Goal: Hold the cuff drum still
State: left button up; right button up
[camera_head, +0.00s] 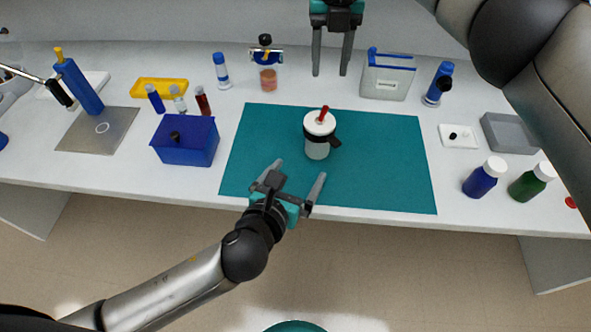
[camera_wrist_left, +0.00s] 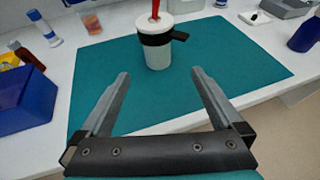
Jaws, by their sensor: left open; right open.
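The cuff drum appears to be the white cylinder (camera_head: 317,149) with a black band, a side tab and a red piece on its white lid. It stands upright on the teal mat (camera_head: 390,180). In the left wrist view the drum (camera_wrist_left: 157,56) is ahead of the fingertips. My left gripper (camera_head: 300,171) is open and empty at the mat's front edge, just short of the drum. Its fingers (camera_wrist_left: 160,76) point toward the drum without touching it. My right gripper (camera_head: 330,72) is open and empty, pointing down behind the mat, above the back of the bench.
Left of the mat stand a blue box (camera_head: 185,148), small vials and a yellow tray (camera_head: 160,90). On the right are a blue bottle (camera_head: 484,179), a green bottle (camera_head: 531,182) and a grey tray (camera_head: 508,133). A clear bin (camera_head: 387,80) stands behind. The mat around the drum is clear.

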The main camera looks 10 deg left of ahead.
aim_at(314, 145)
pick_arm(q)
jog(key=x, duration=1.5)
jog(key=shift+w+a, duration=0.15)
jog(key=shift+a, duration=0.15)
jog(key=c, duration=1.4)
